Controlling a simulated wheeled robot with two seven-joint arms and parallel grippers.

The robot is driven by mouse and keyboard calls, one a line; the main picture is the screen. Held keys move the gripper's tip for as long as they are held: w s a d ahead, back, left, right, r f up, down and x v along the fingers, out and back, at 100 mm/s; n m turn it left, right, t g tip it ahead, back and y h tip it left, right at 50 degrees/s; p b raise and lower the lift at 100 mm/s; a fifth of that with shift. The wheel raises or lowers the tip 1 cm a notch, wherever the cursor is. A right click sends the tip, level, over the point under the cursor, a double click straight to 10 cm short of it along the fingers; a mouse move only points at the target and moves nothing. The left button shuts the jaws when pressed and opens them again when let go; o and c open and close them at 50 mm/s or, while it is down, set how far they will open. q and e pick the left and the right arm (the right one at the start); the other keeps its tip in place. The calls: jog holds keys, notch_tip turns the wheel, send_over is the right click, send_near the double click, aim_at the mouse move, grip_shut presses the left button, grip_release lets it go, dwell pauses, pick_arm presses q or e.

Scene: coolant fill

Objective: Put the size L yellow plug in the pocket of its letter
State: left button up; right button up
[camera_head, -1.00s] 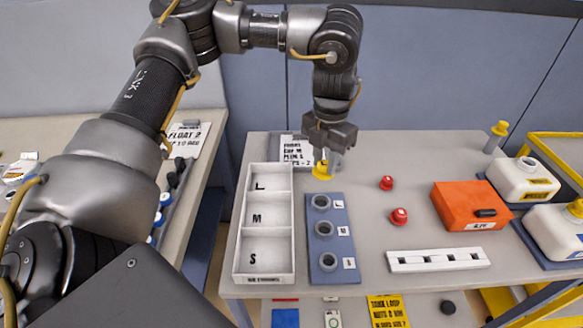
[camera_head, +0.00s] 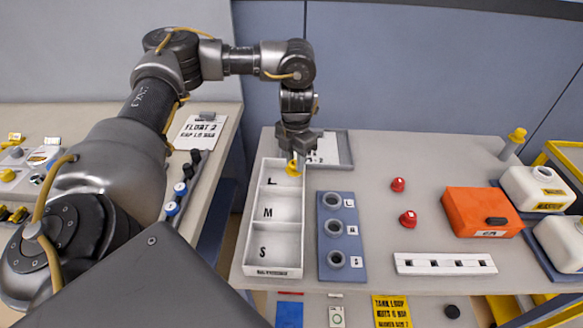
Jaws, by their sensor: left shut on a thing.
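A yellow plug (camera_head: 293,170) is held in my left gripper (camera_head: 297,157), which points down with its jaws shut on the plug. The white tray (camera_head: 301,225) has three pockets lettered L, M and S from far to near. The plug shows over the far right part of the L pocket (camera_head: 272,181), near the tray's right wall. I cannot tell its exact height above the pocket floor. The jaws hide the plug's upper part. My right gripper is not in view.
A blue block (camera_head: 328,275) with three rings marked by letter tags stands right of the tray. Two red caps (camera_head: 398,185), (camera_head: 408,219), an orange box (camera_head: 480,212) and a white slotted strip (camera_head: 445,264) are farther right.

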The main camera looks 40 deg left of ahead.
aim_at(292, 170)
pick_arm(q)
jog(key=shift+w+a+f, duration=0.2)
jog(key=shift+a+f, duration=0.1)
jog(key=shift+f, duration=0.2)
jog(key=f, duration=0.3)
jog(key=shift+s+a+f+b, duration=0.1)
jog(key=shift+s+a+b, duration=0.1)
jog(key=shift+a+b, duration=0.1)
jog(key=shift+w+f, duration=0.1)
jog(key=shift+f, duration=0.15)
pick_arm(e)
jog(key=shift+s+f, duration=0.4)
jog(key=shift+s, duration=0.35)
pick_arm(q)
jog(key=o, duration=0.7)
jog(key=shift+f, duration=0.15)
